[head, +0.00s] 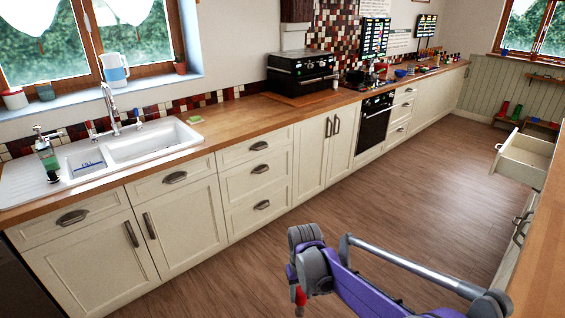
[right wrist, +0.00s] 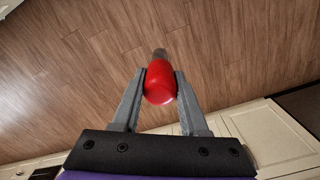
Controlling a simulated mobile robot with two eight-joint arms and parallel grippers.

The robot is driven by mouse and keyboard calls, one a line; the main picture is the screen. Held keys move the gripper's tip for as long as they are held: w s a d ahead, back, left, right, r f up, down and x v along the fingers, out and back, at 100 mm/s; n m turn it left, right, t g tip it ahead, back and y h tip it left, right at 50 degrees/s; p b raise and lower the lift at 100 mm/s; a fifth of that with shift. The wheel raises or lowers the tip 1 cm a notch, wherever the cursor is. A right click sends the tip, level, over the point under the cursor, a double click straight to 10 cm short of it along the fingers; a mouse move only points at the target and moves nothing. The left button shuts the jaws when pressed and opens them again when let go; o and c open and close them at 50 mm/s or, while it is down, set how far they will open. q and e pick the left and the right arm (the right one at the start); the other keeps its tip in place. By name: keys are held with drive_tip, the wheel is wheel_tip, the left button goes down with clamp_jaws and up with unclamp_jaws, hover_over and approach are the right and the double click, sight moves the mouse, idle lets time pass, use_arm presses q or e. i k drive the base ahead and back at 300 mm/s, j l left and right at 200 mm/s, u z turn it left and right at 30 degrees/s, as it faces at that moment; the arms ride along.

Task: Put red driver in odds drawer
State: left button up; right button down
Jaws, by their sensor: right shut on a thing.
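The red driver (right wrist: 160,84) is held between the two grey fingers of my right gripper (right wrist: 161,76) in the right wrist view. Its red handle faces the camera, and its grey shaft points away over the floor, partly hidden by the handle. In the head view the red handle (head: 300,296) shows just below my right gripper (head: 297,284), at the bottom middle. An open drawer (head: 520,163) juts out from the counter at the right edge, well away from the gripper; I cannot tell whether it is the odds drawer. My left gripper is not in view.
The wooden floor (head: 400,190) between the counters is clear. The long left counter (head: 240,120) carries a sink (head: 150,142) and a black oven (head: 300,75). The right counter's wooden top (head: 545,255) runs along the right edge. Small coloured items lie at the far end.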

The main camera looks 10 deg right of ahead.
sight(529, 160)
drive_tip(key=i+z, duration=0.65)
drive_tip(key=i+j+z, duration=0.1)
drive_tip(key=i+z, duration=0.25)
drive_tip(key=i+l+z, duration=0.2)
drive_tip(key=i, duration=0.4)
drive_tip(key=i+j+z, duration=0.15)
drive_tip(key=i, duration=0.5)
drive_tip(key=i+z, duration=0.2)
drive_tip(key=i, duration=0.4)
drive_tip(key=i+j+z, duration=0.2)
drive_tip(key=i, duration=0.45)
drive_tip(key=z, duration=0.85)
